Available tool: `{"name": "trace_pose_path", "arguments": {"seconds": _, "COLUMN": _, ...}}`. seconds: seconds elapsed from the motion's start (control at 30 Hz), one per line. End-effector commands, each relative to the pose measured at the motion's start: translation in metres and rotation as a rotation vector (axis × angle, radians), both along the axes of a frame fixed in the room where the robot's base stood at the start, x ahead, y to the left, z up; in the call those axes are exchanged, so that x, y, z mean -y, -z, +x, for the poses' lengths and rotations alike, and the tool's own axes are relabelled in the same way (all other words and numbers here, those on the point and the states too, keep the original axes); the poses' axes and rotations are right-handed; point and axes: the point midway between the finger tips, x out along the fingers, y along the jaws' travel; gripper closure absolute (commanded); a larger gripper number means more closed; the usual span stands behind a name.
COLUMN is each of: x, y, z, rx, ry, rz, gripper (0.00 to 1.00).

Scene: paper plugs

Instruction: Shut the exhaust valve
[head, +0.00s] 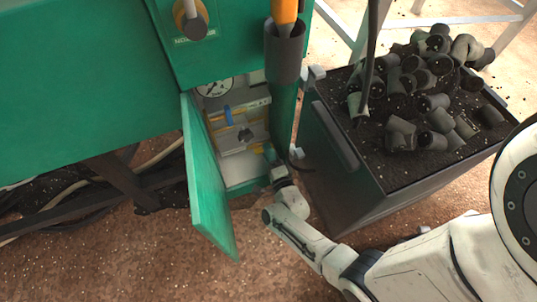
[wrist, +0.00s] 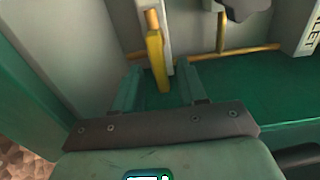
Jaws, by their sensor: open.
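A green cabinet (head: 228,172) in the machine stands open and holds pipes and valve parts. A yellow lever (wrist: 156,62) hangs on a thin copper-coloured pipe in the wrist view. No label shows that it is the exhaust valve. A blue lever (head: 228,115) and a dark knob (head: 245,134) are higher in the cabinet. My gripper (head: 270,154) is at the cabinet's lower right opening. In the wrist view its two green fingers (wrist: 160,88) are apart, with the yellow lever's lower end between or just beyond them. I cannot tell whether they touch it.
The cabinet door (head: 208,185) hangs open on the left. A round gauge (head: 215,87) sits at the cabinet's top. A dark bin (head: 345,185) heaped with black pipe pieces (head: 432,75) stands close on the right. A partly readable label (wrist: 312,38) is at the wrist view's right.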

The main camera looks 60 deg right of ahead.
Motion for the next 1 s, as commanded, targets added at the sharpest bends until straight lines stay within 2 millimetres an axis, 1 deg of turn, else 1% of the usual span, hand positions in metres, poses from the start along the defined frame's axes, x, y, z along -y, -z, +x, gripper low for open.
{"name": "trace_pose_path", "arguments": {"seconds": 0.23, "x": 0.0004, "y": -0.0002, "z": 0.0007, "rx": 0.000, "ry": 0.000, "rz": 0.000, "gripper": 0.58}}
{"name": "trace_pose_path", "arguments": {"seconds": 0.27, "x": 0.0003, "y": -0.0002, "z": 0.0006, "rx": 0.000, "ry": 0.000, "rz": 0.000, "gripper": 0.60}}
{"name": "trace_pose_path", "arguments": {"seconds": 0.67, "x": 0.0000, "y": -0.0001, "z": 0.0006, "rx": -0.001, "ry": -0.001, "rz": 0.001, "gripper": 0.99}}
{"name": "trace_pose_path", "arguments": {"seconds": 0.7, "x": 0.0000, "y": 0.0000, "z": 0.0006, "rx": -0.001, "ry": -0.001, "rz": 0.001, "gripper": 1.00}}
{"name": "trace_pose_path", "arguments": {"seconds": 1.0, "x": -0.0002, "y": -0.0001, "z": 0.0005, "rx": -0.006, "ry": -0.001, "rz": -0.007, "gripper": 1.00}}
